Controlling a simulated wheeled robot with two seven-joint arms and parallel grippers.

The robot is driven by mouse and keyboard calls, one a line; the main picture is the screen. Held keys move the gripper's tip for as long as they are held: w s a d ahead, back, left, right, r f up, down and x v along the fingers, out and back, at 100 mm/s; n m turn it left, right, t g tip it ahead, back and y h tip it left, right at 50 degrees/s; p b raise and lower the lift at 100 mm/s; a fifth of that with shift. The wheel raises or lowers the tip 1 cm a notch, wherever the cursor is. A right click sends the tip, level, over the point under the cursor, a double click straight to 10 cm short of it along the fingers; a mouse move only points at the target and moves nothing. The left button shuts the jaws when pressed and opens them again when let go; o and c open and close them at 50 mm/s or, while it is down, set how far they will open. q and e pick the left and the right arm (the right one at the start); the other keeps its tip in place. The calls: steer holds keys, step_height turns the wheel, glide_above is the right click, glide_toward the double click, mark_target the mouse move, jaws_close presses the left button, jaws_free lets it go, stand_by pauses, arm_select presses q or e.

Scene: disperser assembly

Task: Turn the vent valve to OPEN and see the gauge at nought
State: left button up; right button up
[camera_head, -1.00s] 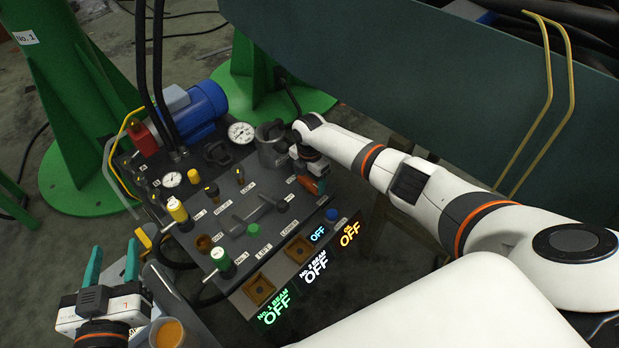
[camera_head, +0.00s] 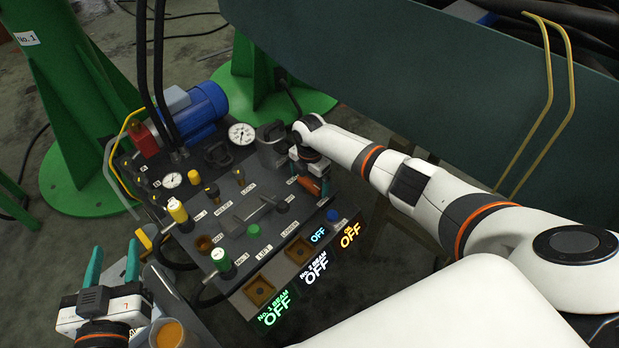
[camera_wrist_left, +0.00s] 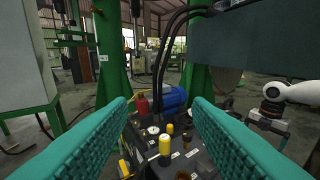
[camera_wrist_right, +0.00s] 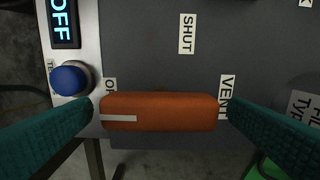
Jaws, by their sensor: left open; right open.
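The vent valve's orange handle (camera_wrist_right: 158,106) lies crosswise in the right wrist view. Its white-striped end is beside a partly hidden label starting with O; the SHUT label (camera_wrist_right: 186,34) is above it. My right gripper (camera_head: 311,181) is open at the handle, its fingers beyond the two ends; I cannot tell if they touch. The handle (camera_head: 309,186) also shows in the head view, partly covered. A large white gauge (camera_head: 241,134) and a smaller one (camera_head: 172,180) are on the unit; their needles are too small to read. My left gripper (camera_head: 112,262) is open and empty.
A blue button (camera_wrist_right: 70,79) is near the left finger in the right wrist view. The unit's top carries levers, a yellow-capped post (camera_head: 177,209) and a green-capped post (camera_head: 221,259). A cup (camera_head: 168,334) stands by my left gripper. Black hoses (camera_head: 158,70) rise behind.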

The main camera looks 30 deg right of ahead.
mark_target(310, 182)
steer(key=shift+r, duration=0.1)
steer(key=shift+r, duration=0.2)
step_height(310, 182, up, 5)
steer(key=shift+f+p, duration=0.1)
steer(key=shift+p, duration=1.1)
arm_select(q)
steer(key=s+a+f+g+y+p, duration=0.2)
steer(key=s+a+f+g, duration=0.3)
steer(key=s+f+g, duration=0.6)
steer(key=shift+s+a+f+n+g+y, duration=0.2)
steer(key=shift+s+f+n+g+y, duration=0.15)
steer(key=shift+s+g+y, duration=0.35)
arm_select(e)
step_height(310, 182, up, 7)
steer(key=shift+f, duration=0.2)
arm_select(q)
steer(key=shift+s, duration=0.15)
